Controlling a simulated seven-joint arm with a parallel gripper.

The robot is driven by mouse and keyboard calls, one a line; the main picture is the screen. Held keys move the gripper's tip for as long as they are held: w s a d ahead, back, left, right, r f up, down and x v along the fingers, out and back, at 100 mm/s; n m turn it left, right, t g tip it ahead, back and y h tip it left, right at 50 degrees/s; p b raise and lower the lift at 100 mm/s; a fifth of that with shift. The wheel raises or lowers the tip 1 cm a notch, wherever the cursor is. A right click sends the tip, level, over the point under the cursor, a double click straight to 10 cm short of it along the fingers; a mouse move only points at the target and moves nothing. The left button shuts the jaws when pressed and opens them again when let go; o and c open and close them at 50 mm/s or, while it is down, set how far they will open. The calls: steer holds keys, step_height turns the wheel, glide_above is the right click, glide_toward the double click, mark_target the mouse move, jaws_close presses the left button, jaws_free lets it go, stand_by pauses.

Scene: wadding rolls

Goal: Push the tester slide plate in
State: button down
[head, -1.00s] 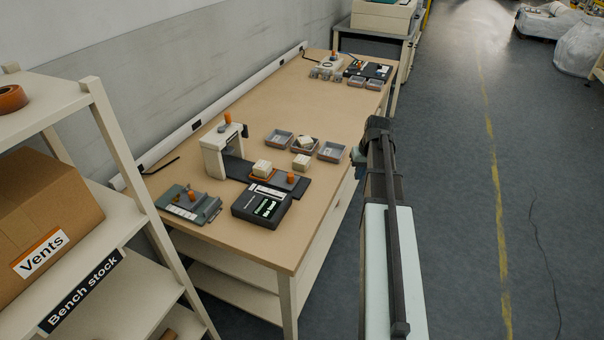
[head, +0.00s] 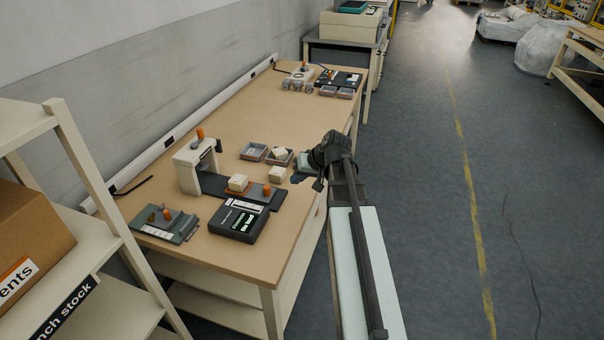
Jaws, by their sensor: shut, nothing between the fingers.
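The tester is a cream press frame (head: 190,168) on the bench. Its dark slide plate (head: 222,186) sticks out of the frame to the right. On the plate sit a cream block (head: 238,182) in an orange-rimmed nest and an orange knob (head: 266,190) near the outer end.
A loose cream block (head: 275,174) lies between my gripper and the plate. A grey-green fixture (head: 165,222) is at the front left of the bench (head: 240,110). A shelf rack (head: 75,155) stands at the left.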

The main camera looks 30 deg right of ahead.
mark_target(236, 176)
steer(key=x, duration=0.4)
steer(key=shift+w+f, duration=0.15)
steer(key=a, duration=0.1)
steer(key=w+a, duration=0.1)
steer(key=shift+a+f, duration=0.15)
steer(key=shift+a, duration=0.25)
steer(key=shift+w+a, duration=0.15)
steer(key=shift+a, duration=0.45)
steer(key=shift+w, duration=0.1)
steer(key=w+a, duration=1)
steer(key=shift+w+a, duration=0.15)
steer(key=shift+a, duration=0.1)
